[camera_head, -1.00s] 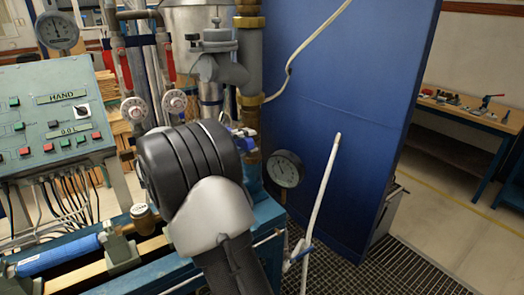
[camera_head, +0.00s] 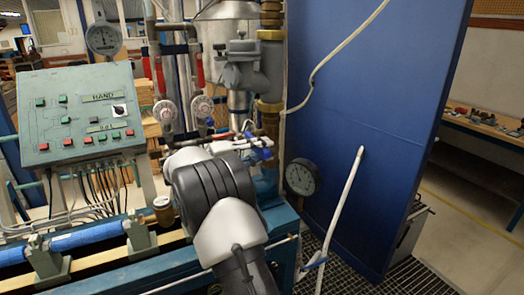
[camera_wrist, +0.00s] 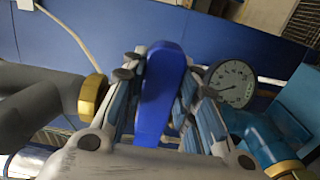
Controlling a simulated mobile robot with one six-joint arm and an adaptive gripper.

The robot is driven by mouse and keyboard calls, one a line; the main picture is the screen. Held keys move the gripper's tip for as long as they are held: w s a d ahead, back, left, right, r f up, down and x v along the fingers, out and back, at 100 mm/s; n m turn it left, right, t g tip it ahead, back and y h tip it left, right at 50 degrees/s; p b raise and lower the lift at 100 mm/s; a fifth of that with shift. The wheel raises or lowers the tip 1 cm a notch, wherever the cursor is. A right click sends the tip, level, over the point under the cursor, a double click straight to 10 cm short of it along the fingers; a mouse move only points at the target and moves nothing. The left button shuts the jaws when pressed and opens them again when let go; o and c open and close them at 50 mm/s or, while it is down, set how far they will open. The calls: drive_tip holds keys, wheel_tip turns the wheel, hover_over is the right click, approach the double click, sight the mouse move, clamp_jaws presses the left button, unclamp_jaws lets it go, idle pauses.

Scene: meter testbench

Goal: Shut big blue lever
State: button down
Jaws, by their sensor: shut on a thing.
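The big blue lever (camera_wrist: 160,95) stands upright in the middle of the wrist view, between the two fingers of my gripper (camera_wrist: 167,78). The fingers are shut on it from both sides. In the head view my gripper (camera_head: 256,144) is beside the vertical pipe with brass fittings, with bits of blue (camera_head: 265,154) showing at its fingers. There my arm and gripper hide most of the lever. How far the lever is turned cannot be told.
A round pressure gauge (camera_head: 302,177) is right of my gripper and also shows in the wrist view (camera_wrist: 232,83). The pipe (camera_head: 270,75) rises close behind. A control panel (camera_head: 80,115) is at left. A blue wall (camera_head: 375,110) and white hose (camera_head: 342,205) are at right.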

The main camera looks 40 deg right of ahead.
drive_tip(key=c, duration=1.2)
unclamp_jaws()
drive_tip(key=shift+f, duration=0.1)
drive_tip(key=shift+c, duration=0.2)
drive_tip(key=shift+a, duration=0.1)
drive_tip(key=v, duration=1.1)
drive_tip(key=shift+a, duration=0.4)
